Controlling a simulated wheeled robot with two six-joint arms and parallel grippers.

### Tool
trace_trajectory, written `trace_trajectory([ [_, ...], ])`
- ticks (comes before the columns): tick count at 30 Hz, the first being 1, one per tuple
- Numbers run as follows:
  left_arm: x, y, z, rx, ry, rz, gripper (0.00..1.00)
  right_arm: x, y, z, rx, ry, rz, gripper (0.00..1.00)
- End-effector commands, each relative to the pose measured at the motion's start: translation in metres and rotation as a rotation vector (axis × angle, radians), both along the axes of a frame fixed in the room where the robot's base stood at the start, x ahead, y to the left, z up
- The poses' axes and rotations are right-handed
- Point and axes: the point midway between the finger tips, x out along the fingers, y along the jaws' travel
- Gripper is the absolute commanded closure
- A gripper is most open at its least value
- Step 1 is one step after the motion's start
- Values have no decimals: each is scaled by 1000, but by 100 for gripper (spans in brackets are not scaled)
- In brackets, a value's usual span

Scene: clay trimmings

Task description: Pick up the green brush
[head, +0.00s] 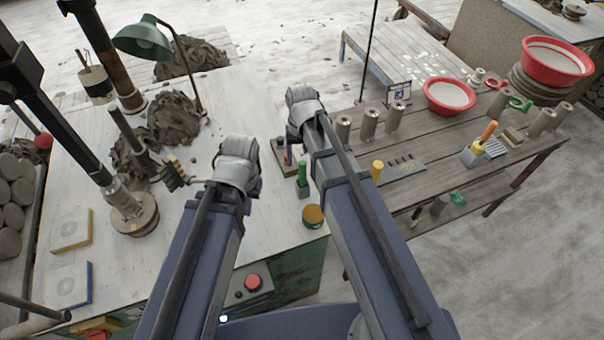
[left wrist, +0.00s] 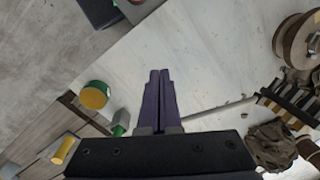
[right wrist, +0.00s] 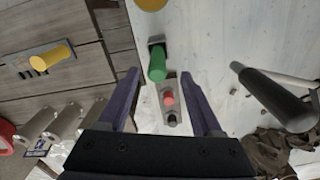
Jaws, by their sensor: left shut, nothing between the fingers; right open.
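My left gripper (left wrist: 160,75) is shut and empty, above the white table to the left of the brush. In the left wrist view the green brush (left wrist: 121,120) is partly hidden behind the gripper body.
A green-and-yellow round tin (head: 313,216) sits in front of the brush. A yellow-handled tool (head: 377,171) is on the wooden table to the right. Clay heaps (head: 173,118) lie at left.

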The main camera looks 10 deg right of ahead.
Motion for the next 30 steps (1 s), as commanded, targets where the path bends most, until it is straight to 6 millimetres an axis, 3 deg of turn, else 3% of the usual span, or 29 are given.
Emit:
trace_trajectory([
  [6, 0, 0, -23, 0, 0, 1, 100, 0, 0, -23, 0, 0, 1, 34],
  [14, 0, 0, -26, 0, 0, 1, 100, 0, 0, -26, 0, 0, 1, 34],
  [25, 0, 0, -68, 0, 0, 1, 100, -1, -4, -68, 0, 0, 1, 34],
  [30, 0, 0, -76, 0, 0, 1, 100, -1, -4, -76, 0, 0, 1, 34],
])
